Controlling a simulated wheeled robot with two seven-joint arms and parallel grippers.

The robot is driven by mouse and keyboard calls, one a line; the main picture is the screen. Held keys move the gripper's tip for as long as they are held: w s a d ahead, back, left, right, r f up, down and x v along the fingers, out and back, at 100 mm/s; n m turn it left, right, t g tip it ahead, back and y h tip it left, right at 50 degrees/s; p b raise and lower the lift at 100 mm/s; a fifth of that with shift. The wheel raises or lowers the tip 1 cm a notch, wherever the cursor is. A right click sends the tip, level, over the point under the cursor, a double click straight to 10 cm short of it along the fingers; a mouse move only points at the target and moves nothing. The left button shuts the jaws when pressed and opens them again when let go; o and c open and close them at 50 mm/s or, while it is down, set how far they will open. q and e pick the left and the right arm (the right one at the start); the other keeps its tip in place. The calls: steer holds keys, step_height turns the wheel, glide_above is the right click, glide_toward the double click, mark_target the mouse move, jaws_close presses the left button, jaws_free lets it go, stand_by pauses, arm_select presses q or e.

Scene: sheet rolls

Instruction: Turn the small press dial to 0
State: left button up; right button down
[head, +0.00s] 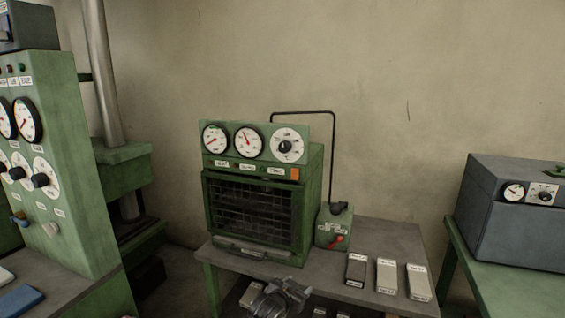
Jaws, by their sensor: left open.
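A small green press (312,200) stands on a grey-topped table in the middle of the head view. On its upper panel are two round gauges with red needles (214,139) and (248,142), and to their right a white dial with a black knob (286,147). The dial's numbers are too small to read, and I cannot tell what its knob points to. My left gripper (281,296) is at the bottom of the view, low in front of the table and well below the dial. It is open and apart from the dial. My right gripper is not in view.
A larger green panel (75,235) with gauges and knobs stands at the left. A red-handled green box (335,226) sits beside the press. Several small labelled blocks (386,275) lie at the table's front right. A grey box with a dial (520,225) stands far right.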

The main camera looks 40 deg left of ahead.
arm_select(q)
steer(key=a+r+n+t+y+b, duration=0.1)
steer(key=a+r+t, duration=0.2)
steer(key=r, duration=0.9)
steer(key=a+r+t+y, duration=0.1)
steer(key=a+r+t, duration=0.1)
steer(key=r, duration=1)
steer(key=n+t+y, duration=0.2)
steer(key=t+y, duration=0.1)
glide_toward(283, 150)
steer(key=p+x, duration=0.1)
steer(key=x, duration=0.7)
steer(key=shift+s+r+p, duration=0.1)
steer(key=shift+r+p, duration=0.05)
steer(key=shift+p, duration=0.25)
steer(key=shift+x, duration=0.8)
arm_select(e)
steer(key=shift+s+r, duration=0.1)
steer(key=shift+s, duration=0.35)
arm_select(q)
steer(key=c, duration=1)
